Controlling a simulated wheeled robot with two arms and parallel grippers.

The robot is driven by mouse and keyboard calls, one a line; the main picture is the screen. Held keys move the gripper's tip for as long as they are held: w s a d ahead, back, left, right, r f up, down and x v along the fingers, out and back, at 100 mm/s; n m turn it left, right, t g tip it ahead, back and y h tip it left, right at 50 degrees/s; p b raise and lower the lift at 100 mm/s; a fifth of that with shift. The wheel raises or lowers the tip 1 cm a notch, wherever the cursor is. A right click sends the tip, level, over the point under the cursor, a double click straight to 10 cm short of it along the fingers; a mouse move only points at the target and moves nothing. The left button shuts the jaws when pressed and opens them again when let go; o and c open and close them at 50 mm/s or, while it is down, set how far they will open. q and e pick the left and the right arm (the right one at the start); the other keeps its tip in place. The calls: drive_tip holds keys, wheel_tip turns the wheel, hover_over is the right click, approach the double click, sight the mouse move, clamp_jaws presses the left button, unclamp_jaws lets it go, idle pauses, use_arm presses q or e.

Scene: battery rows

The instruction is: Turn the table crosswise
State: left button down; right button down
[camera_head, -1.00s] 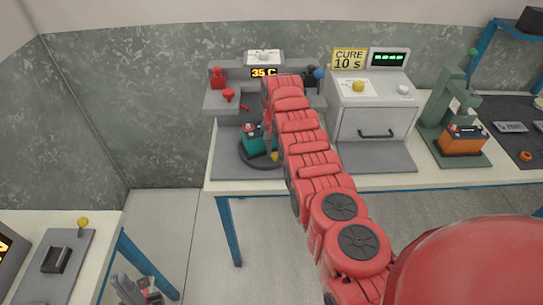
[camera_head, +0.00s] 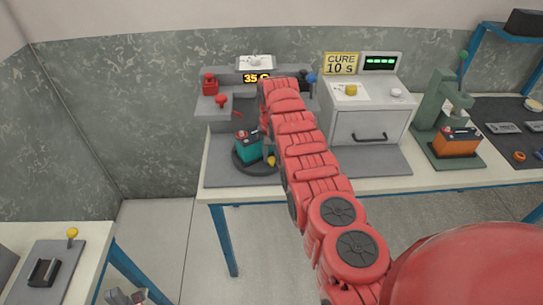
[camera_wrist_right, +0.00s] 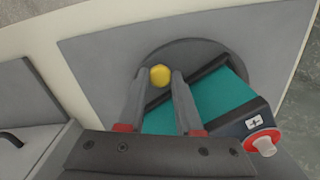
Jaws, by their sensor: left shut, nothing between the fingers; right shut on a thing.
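The table is a dark round turntable (camera_head: 241,166) on a grey base plate at the left of the back bench. A teal battery (camera_head: 248,149) with a dark top stands on it. A yellow knob (camera_head: 271,161) sits at the disc's right front edge. In the right wrist view, my right gripper (camera_wrist_right: 160,84) is shut on the yellow knob (camera_wrist_right: 160,74). The teal battery (camera_wrist_right: 212,98) lies diagonally beside its fingers, a red terminal at the near corner. In the head view my right arm hides the right gripper. My left gripper (camera_head: 125,297) is shut and empty at the lower left, partly cut off.
A grey station with a 35 C display (camera_head: 256,78) and red levers stands behind the turntable. A curing box (camera_head: 367,125) is to the right, then a green press (camera_head: 436,110) with an orange battery (camera_head: 457,143). A side bench (camera_head: 85,240) stands at lower left.

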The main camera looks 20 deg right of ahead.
drive_tip(key=c, duration=0.6)
unclamp_jaws()
wheel_tip(320, 180, up, 18)
drive_tip(key=p, duration=0.6)
drive_tip(key=shift+f, duration=0.25)
